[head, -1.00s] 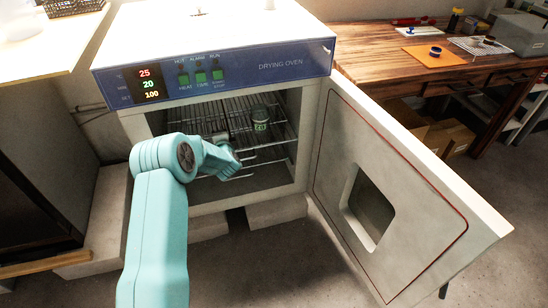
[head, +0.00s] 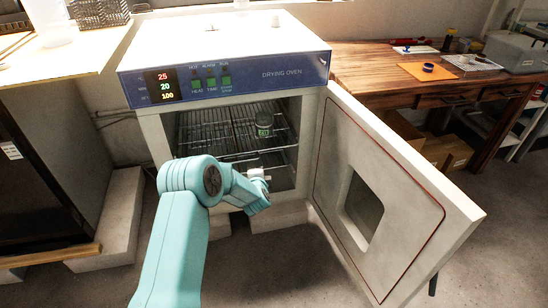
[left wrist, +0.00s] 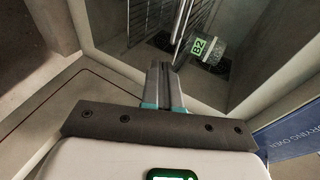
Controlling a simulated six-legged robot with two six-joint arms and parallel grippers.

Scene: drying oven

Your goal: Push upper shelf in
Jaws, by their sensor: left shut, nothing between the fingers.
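The drying oven (head: 225,58) stands with its door (head: 385,200) swung open to the right. A wire shelf (head: 205,132) is in the upper part of the chamber, its front bar near the opening. A small glass beaker with a green label (head: 264,128) stands on its right side; the label reads B2 in the left wrist view (left wrist: 200,47). My left gripper (head: 262,178) is in front of the opening, below the shelf's front edge. Its fingers (left wrist: 166,72) are together and empty, apart from the beaker. My right gripper is not in view.
The open door bounds the space to the right. A wooden table (head: 375,72) with an orange mat (head: 427,71) stands behind it. A dark cabinet (head: 40,165) and a pale counter (head: 60,60) are at the left. The floor in front is clear.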

